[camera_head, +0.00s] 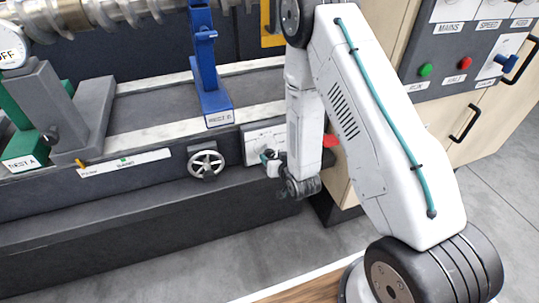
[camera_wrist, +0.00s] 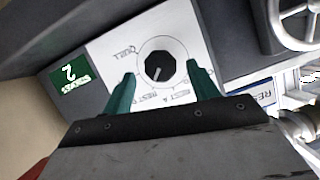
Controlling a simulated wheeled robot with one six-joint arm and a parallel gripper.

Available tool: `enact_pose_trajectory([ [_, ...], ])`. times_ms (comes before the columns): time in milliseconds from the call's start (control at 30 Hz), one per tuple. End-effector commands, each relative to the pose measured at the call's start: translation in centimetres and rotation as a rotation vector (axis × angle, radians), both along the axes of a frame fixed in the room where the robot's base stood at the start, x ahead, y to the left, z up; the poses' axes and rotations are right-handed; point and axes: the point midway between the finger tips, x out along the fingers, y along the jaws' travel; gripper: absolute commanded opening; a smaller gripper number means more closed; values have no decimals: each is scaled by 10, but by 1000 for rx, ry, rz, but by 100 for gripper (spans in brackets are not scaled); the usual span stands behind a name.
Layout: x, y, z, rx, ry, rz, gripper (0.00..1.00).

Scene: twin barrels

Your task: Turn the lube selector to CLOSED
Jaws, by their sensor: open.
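The selector is a black round knob (camera_wrist: 157,60) on a white plate (camera_wrist: 112,45) in the wrist view. The plate's lettering is turned over; I can make out QUILL and REST words, but no CLOSED. My gripper (camera_wrist: 161,74) is open, with one teal finger on each side of the knob's lower part. I cannot tell whether the fingers touch it. In the head view, the white plate (camera_head: 262,138) is on the bench front, my gripper (camera_head: 271,160) is before it, and the knob is hidden.
A spoked handwheel (camera_head: 206,163) is left of the plate, and also shows in the wrist view (camera_wrist: 298,20). A blue rest (camera_head: 212,75) stands above. A button panel (camera_head: 465,62) is at the right.

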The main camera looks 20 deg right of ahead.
Motion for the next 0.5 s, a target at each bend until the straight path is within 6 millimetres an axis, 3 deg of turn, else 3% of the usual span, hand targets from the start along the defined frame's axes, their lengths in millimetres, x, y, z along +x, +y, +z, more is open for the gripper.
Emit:
enact_pose_trajectory([
  [200, 27, 3, -11, -1, 0, 1, 59],
  [500, 34, 4, -14, -1, 1, 1, 59],
])
